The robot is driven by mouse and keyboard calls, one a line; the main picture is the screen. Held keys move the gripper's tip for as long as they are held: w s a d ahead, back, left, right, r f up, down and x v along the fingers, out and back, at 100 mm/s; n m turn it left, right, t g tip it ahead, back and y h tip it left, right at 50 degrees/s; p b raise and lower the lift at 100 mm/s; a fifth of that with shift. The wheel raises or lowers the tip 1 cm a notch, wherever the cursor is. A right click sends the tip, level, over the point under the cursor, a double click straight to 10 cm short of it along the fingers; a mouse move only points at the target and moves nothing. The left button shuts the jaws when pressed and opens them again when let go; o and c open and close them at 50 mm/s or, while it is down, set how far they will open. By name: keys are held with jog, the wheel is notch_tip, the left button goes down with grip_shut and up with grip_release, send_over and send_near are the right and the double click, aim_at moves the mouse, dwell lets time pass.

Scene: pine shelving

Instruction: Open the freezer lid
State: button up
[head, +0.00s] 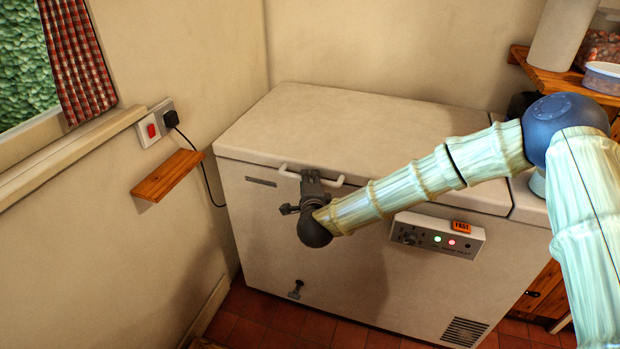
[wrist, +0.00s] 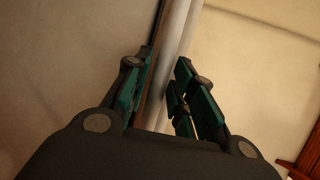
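The white chest freezer (head: 330,265) stands in the corner with its lid (head: 350,125) lying flat and shut. A white bar handle (head: 333,183) is on the lid's front edge. My gripper (head: 311,180) is at this handle, reaching it from the front. In the wrist view, the handle bar (wrist: 178,45) runs between the two green-padded fingers of my gripper (wrist: 165,62). The fingers stand apart, one on each side of the bar. The right finger is close to the bar; I cannot tell if it touches.
A small wooden shelf (head: 168,175) and a socket with a red switch (head: 154,128) are on the left wall. A control panel (head: 437,236) with lights sits on the freezer front. Wooden shelving (head: 545,75) with containers stands at the right.

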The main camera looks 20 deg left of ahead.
jog(key=shift+w+a+f, duration=0.1)
jog(key=shift+w+a, duration=0.1)
jog(key=shift+w, duration=0.4)
grip_shut()
